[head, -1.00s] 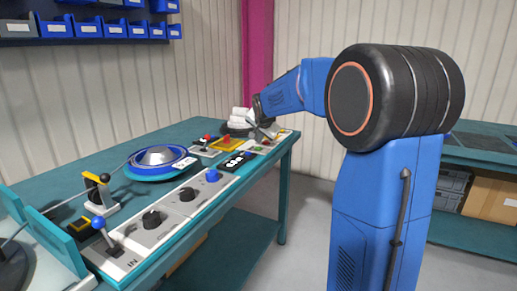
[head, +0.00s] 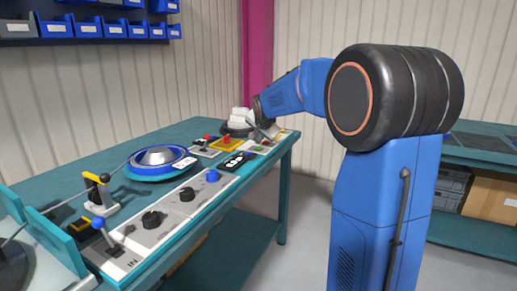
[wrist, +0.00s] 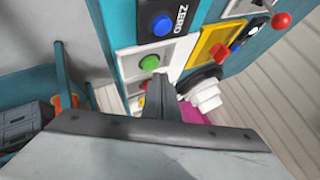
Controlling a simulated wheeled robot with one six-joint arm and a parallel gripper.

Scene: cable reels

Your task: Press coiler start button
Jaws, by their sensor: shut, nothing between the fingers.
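A round green button (wrist: 149,63) sits on a white panel in the wrist view; I take it to be the start button, though no label on it is readable. My gripper (wrist: 166,78) is shut and empty, its tips just below and right of the green button in that view. Whether the tips touch the panel cannot be told. In the head view my gripper (head: 264,133) is over the far right end of the bench, with the button too small to tell clearly. A red button (wrist: 145,85) shows partly beside the fingers.
A blue button (wrist: 162,25) beside a ZERO label is close by. A yellow-framed panel (wrist: 212,42) and a red knob (wrist: 281,20) stand to the right. In the head view, the coil reel (head: 158,160) and dark knobs (head: 152,219) occupy the teal bench (head: 110,150).

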